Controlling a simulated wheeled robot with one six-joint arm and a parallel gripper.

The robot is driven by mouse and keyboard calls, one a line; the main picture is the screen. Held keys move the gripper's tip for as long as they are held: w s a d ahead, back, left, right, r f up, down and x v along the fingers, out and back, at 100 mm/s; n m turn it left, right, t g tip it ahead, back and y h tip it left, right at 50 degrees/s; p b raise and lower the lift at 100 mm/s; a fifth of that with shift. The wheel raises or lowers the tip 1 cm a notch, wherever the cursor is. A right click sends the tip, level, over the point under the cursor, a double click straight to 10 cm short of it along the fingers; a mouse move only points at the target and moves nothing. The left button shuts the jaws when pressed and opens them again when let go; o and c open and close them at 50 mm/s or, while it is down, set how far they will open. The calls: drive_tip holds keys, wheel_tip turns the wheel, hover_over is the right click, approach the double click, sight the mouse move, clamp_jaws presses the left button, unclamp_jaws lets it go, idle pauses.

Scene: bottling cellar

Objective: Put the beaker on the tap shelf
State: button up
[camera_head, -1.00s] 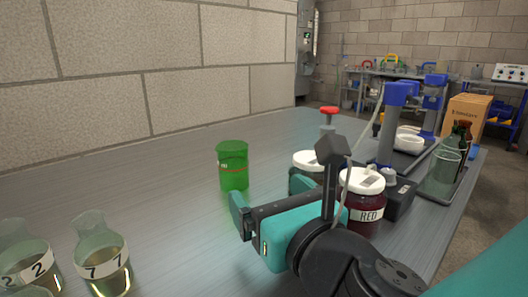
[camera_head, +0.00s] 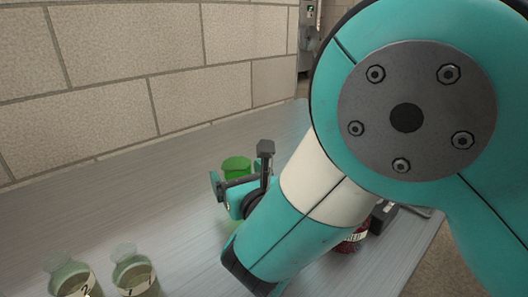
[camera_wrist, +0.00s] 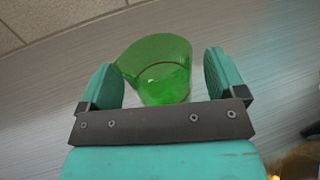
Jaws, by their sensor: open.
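The green see-through beaker (camera_head: 236,165) stands on the grey worktop, partly hidden behind my gripper in the head view. In the wrist view the beaker (camera_wrist: 158,72) lies between and ahead of my two teal fingers, with its flared lip towards the left finger. A gap shows on the right side; I cannot tell whether the left finger touches it. My gripper (camera_wrist: 162,72) is open and empty; it also shows in the head view (camera_head: 240,183). I cannot make out the tap shelf; my arm covers the right side of the head view.
Two labelled glass flasks, a left one (camera_head: 68,278) and a right one (camera_head: 135,275), stand at the front left. A dark red jar (camera_head: 352,243) shows partly beyond my arm. A block wall (camera_head: 100,80) runs behind the worktop (camera_head: 150,200). The worktop left of the beaker is clear.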

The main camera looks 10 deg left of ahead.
drive_tip(key=shift+w+a, duration=0.2)
drive_tip(key=shift+w, duration=0.15)
drive_tip(key=c, duration=1.1)
